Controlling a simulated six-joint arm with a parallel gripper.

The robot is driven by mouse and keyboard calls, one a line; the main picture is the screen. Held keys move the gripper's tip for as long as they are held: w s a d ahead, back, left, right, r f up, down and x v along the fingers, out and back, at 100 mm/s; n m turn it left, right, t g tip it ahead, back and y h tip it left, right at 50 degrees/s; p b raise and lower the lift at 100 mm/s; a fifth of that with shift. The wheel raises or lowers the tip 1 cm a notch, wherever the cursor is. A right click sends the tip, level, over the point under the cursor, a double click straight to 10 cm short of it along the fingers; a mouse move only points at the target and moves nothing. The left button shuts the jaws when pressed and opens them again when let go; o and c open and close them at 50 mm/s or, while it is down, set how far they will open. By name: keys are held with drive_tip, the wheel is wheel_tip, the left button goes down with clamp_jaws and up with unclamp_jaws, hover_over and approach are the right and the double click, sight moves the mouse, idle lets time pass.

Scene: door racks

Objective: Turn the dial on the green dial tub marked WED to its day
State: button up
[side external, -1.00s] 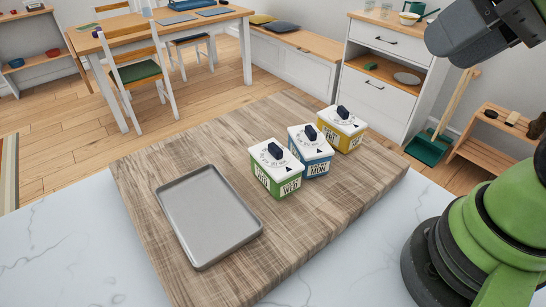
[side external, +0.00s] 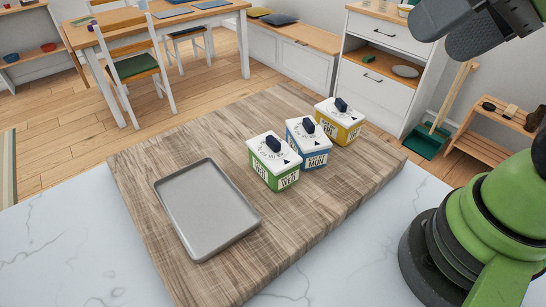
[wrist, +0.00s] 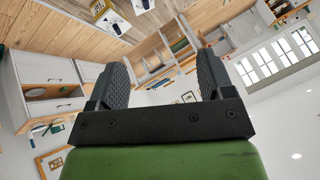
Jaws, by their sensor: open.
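The green dial tub (side external: 273,175) marked WED stands upright on the wooden board, nearest the grey tray. Its white lid carries a dark blue dial knob (side external: 274,144) and a black pointer mark; the small letters around the dial are too small to read. The blue tub (side external: 309,158) marked MON stands just right of it, and the yellow tub (side external: 340,132) is farther back right. My gripper (wrist: 163,85) is open and empty in the wrist view. In the side view, part of it shows at the top right, high above and away from the tubs.
A grey tray (side external: 207,211) lies on the wooden board (side external: 155,145) left of the tubs. The board rests on a white marble counter (side external: 70,240). The front of the board is clear. Table, chairs and cabinets stand beyond.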

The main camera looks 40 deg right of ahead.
sight(273, 139)
drive_tip(key=w+a+f+n+y, duration=0.2)
drive_tip(key=w+a+f, duration=0.2)
drive_tip(key=w+a, duration=0.35)
drive_tip(key=shift+w+a+f+n+t+h, duration=0.25)
drive_tip(key=shift+w+f+h, duration=0.6)
drive_tip(key=shift+w+f, duration=1.4)
drive_tip(key=shift+w+a+f+n+t+h, duration=0.1)
drive_tip(key=shift+w+f+t+h, duration=0.55)
drive_tip(key=shift+f, duration=2.85)
drive_tip(key=shift+w+a+f+n+h, duration=0.2)
drive_tip(key=shift+w+f+h, duration=0.8)
drive_tip(key=shift+w+f, duration=1.45)
drive_tip(key=shift+s+f, duration=0.45)
drive_tip(key=shift+s, duration=0.05)
drive_tip(key=c, duration=1.1)
drive_tip(key=shift+r, duration=0.1)
